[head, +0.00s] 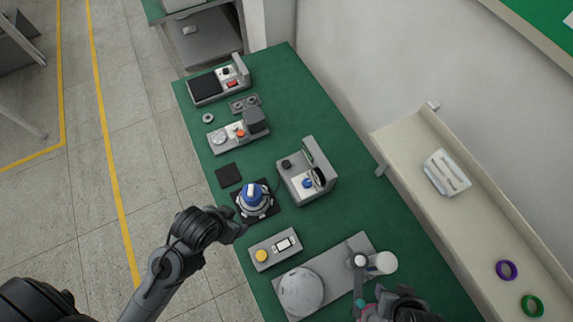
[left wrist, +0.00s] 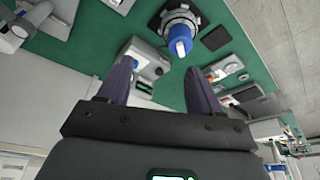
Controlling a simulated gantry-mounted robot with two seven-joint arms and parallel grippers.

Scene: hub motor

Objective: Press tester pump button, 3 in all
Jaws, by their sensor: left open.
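A grey box with a yellow button (head: 261,255) and a small white panel stands at the table's near left edge. A taller grey device (head: 302,172) farther back has a black knob and a blue button (head: 307,183). I cannot tell for sure which one is the tester pump button. A hub motor (head: 254,200) with a blue top stands upright on a black mat; it also shows in the left wrist view (left wrist: 179,38). My left gripper (left wrist: 160,85) is open and empty, above the table near the motor. My right gripper (head: 372,306) is at the lower right, its jaws unclear.
A grey plate (head: 335,272) carries a pale round disc (head: 300,291) and a post with a white cylinder (head: 383,263). Other devices (head: 220,82) stand at the far end of the green table (head: 285,70). A shelf (head: 430,220) with purple and green rings runs along the right.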

